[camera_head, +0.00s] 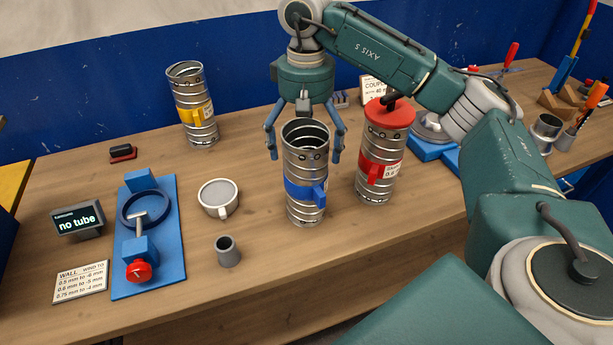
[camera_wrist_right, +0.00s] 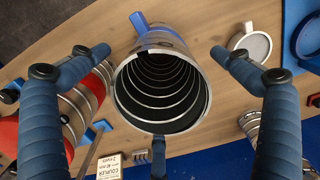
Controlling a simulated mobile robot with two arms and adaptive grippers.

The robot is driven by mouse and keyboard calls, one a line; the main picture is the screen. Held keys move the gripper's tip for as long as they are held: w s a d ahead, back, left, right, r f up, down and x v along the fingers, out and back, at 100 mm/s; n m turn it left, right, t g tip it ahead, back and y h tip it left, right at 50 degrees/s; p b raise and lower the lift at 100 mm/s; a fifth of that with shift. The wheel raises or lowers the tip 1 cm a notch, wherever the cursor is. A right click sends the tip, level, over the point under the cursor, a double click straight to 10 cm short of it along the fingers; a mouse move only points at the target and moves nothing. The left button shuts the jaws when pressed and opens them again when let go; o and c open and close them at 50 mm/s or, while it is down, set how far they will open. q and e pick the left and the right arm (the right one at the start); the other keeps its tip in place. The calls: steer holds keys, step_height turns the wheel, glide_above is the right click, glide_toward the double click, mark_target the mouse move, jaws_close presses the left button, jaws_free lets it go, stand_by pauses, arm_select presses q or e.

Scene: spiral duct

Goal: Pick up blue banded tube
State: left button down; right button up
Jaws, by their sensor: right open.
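The blue banded tube (camera_head: 305,172) stands upright on the wooden table, a ribbed silver duct with an open top and a blue band with a tab. My right gripper (camera_head: 305,150) is open above it, with blue fingers pointing down on either side of the tube's upper part. In the right wrist view the tube's open mouth (camera_wrist_right: 160,92) lies between the spread fingers (camera_wrist_right: 160,55), and I see no contact. My left gripper is not in view.
A red banded tube (camera_head: 379,152) with a red lid stands close on the right. A yellow banded tube (camera_head: 193,105) stands at the back left. A white cup (camera_head: 218,198), a small grey cup (camera_head: 228,251), a blue fixture (camera_head: 165,262) and a "no tube" display (camera_head: 78,219) are on the left.

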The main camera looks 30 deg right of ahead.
mark_target(309, 181)
steer(key=f+p, duration=0.1)
steer(key=f, duration=0.1)
steer(key=f+p, duration=0.1)
steer(key=f, duration=0.1)
steer(key=shift+d+f, duration=0.2)
steer(key=shift+f, duration=0.05)
steer(key=shift+w, duration=0.1)
steer(key=shift+c, duration=0.3)
steer(key=shift+a, duration=0.1)
steer(key=c, duration=1.7)
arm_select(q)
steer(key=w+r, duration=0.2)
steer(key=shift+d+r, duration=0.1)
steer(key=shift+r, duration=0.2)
arm_select(e)
steer(key=shift+c, duration=0.9)
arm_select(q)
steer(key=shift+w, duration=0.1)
arm_select(e)
steer(key=shift+r, duration=0.15)
